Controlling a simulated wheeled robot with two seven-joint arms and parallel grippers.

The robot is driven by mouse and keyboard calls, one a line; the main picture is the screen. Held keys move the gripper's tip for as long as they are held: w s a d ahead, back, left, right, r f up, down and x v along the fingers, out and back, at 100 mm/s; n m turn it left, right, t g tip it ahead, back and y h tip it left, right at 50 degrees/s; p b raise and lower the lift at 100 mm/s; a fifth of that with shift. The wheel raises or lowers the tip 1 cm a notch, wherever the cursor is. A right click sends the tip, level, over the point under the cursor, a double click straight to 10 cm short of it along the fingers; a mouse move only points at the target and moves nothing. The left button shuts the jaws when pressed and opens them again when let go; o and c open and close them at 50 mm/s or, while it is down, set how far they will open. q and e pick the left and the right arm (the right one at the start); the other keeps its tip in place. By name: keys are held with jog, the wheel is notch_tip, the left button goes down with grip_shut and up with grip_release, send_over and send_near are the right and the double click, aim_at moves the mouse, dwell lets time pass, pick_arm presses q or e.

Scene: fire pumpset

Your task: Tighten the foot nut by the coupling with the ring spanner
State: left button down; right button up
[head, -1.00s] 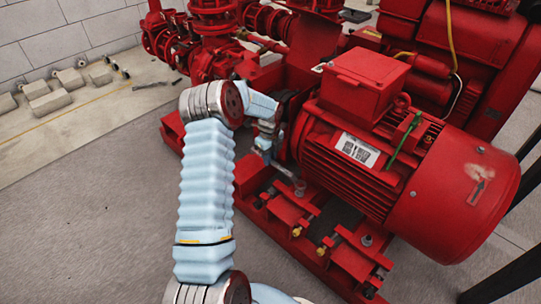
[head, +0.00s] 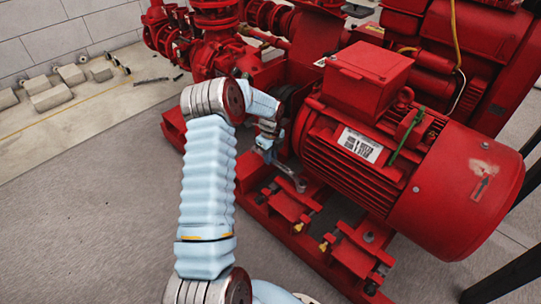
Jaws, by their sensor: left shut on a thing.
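My left gripper (head: 268,147) is at the coupling end of the red motor (head: 395,150), partly hidden by its own wrist. It is shut on the ring spanner (head: 287,171), a grey metal tool that slants down and right from the jaws. The spanner's ring end (head: 300,185) is low beside the motor's near foot, above the red base frame (head: 255,212). The foot nut is not clear under the ring, so I cannot tell whether the ring is seated on it. My right gripper is not in view.
The motor's terminal box (head: 368,72) rises just right of the arm. Red pump pipework (head: 205,55) stands behind. Brass-coloured bolts (head: 323,246) stick out along the frame's near side. Grey blocks (head: 50,98) lie by the far wall. The floor at left is clear.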

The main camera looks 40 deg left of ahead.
pick_arm(q)
jog(key=shift+f+b, duration=0.55)
jog(key=shift+f, duration=0.4)
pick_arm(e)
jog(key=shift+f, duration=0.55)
pick_arm(q)
jog(key=shift+s+n, duration=0.3)
jog(key=shift+s, duration=0.05)
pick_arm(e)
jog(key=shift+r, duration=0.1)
pick_arm(q)
jog(key=shift+r+p, duration=1.85)
jog(key=shift+r, duration=0.75)
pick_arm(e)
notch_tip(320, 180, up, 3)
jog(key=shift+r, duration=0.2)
